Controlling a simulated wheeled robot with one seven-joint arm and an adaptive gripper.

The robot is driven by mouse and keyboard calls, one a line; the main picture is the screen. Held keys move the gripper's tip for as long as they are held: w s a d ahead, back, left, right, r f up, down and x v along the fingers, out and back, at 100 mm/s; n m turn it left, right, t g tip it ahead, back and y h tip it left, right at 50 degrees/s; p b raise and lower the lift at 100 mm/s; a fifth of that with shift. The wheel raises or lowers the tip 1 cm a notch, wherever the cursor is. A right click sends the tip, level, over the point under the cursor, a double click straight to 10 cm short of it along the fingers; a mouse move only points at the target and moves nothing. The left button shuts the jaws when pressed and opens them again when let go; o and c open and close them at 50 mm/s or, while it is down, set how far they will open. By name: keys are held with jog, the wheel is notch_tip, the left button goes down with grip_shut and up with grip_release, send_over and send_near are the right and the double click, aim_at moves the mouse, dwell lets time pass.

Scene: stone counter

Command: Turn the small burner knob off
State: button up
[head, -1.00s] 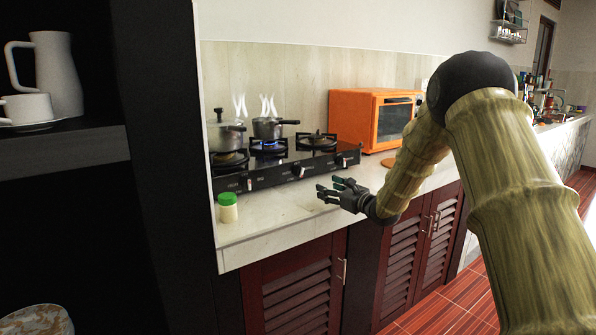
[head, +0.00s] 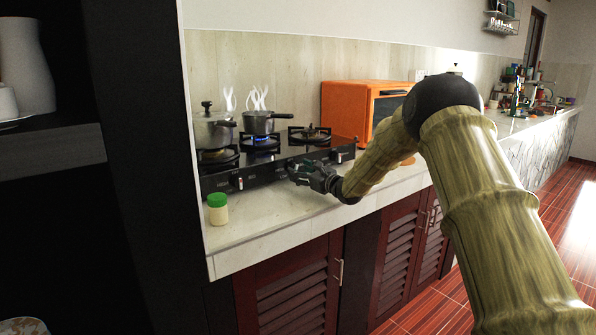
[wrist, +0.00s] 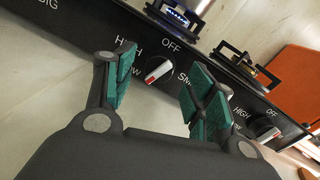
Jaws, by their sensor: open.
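The black gas stove (head: 270,168) stands on the counter, its knobs along the front panel. In the wrist view a knob (wrist: 158,70) with a white and red pointer sits between my open fingers, apart from both. "HIGH", "LOW" and "OFF" are printed around it, and "SM..." to its right is partly covered by a finger. Its pointer is tilted, away from "OFF". My gripper (head: 306,172) is open and empty in front of the panel, hiding the middle knob in the head view. Another knob (wrist: 268,130) shows at the right. The middle burner (head: 261,141) has a blue flame.
A steaming pot (head: 212,130) and a steaming saucepan (head: 258,123) stand on the burners. An orange oven (head: 346,108) is right of the stove. A green-lidded jar (head: 217,210) stands on the counter at the left. A dark shelf (head: 60,150) blocks the far left.

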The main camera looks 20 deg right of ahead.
jog(key=shift+x, duration=1.15)
jog(key=c, duration=1)
jog(key=shift+c, duration=0.2)
